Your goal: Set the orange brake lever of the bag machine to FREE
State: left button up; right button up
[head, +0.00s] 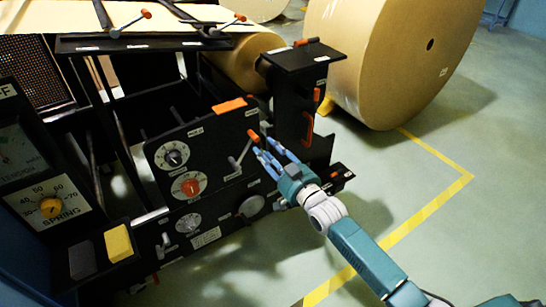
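A grey lever (243,150) with an orange knob at its upper end stands out from the front of the black panel, tilted up to the right. The small panel labels are too small to read, so I cannot tell which setting it points to. My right gripper (263,146) is just right of this lever, its fingers apart and pointing at the panel near the knob. I cannot tell whether a finger touches the lever. Other orange-tipped levers are in view, and no legible label marks one as the brake. My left gripper is not in view.
The panel carries a dial with an orange centre (188,187) and other dials. A black post with an orange handle (307,130) stands right of the gripper. A large kraft roll (385,60) is behind. The floor at right, with a yellow line (437,155), is clear.

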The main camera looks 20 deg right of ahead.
jog(key=shift+v, duration=1.45)
